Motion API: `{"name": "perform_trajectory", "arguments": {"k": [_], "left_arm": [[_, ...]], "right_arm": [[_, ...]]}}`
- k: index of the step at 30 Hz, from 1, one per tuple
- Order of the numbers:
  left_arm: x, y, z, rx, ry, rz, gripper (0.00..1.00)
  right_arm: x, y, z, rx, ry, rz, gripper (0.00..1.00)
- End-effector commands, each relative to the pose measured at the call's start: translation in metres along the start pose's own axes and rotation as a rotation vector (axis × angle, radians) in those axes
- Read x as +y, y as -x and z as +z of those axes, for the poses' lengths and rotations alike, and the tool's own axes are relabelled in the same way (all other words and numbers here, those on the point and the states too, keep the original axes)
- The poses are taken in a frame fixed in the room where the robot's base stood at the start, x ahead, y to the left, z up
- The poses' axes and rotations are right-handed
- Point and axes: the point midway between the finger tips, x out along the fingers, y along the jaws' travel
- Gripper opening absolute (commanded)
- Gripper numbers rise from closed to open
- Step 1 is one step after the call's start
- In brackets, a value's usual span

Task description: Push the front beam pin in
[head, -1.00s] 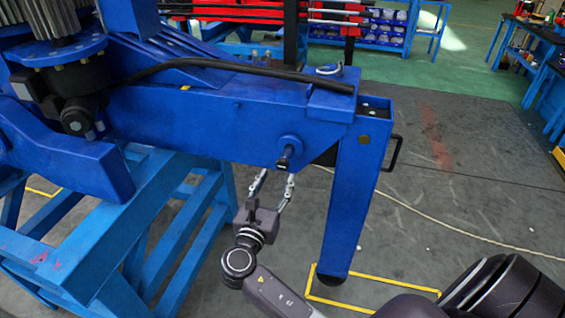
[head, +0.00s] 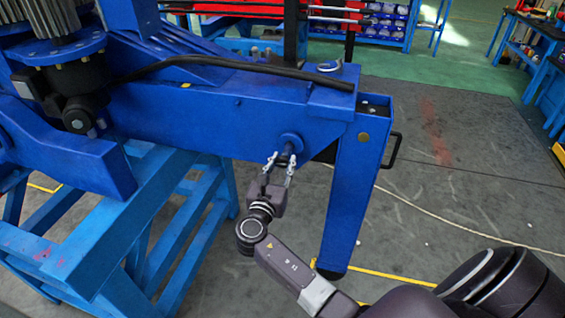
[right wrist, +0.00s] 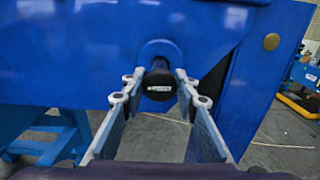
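The front beam pin (right wrist: 158,84) has a dark round end and stands out from a blue collar on the blue beam (head: 215,125). In the head view the pin (head: 290,147) is partly covered by my fingers. My right gripper (head: 279,162) is just below and in front of the pin. In the right wrist view the fingers of my right gripper (right wrist: 158,88) are apart, one on each side of the pin's end, with narrow gaps beside it. My left gripper is not in view.
A blue leg (head: 352,195) hangs from the beam's right end, close to the right of my gripper, with a black handle (head: 393,150). A blue stand (head: 165,215) carries the beam on the left.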

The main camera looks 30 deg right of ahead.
Motion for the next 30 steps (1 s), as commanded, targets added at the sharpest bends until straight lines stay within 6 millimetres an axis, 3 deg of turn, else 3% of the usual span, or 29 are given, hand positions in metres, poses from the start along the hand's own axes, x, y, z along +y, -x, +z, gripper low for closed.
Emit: {"name": "perform_trajectory", "arguments": {"k": [1,6,13,22,30], "left_arm": [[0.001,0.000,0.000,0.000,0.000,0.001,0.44],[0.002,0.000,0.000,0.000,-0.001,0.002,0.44],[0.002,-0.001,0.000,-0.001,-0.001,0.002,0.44],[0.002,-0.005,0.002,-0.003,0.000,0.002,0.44],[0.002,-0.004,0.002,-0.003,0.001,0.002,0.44]], "right_arm": [[0.000,0.000,0.000,0.000,0.000,0.000,0.18],[0.000,0.000,0.000,0.000,0.000,0.001,0.00],[0.000,-0.002,0.000,0.000,0.000,0.000,0.00],[0.000,-0.047,0.001,-0.003,0.000,0.000,0.00],[0.000,-0.051,0.002,-0.004,-0.001,0.000,0.00]]}}
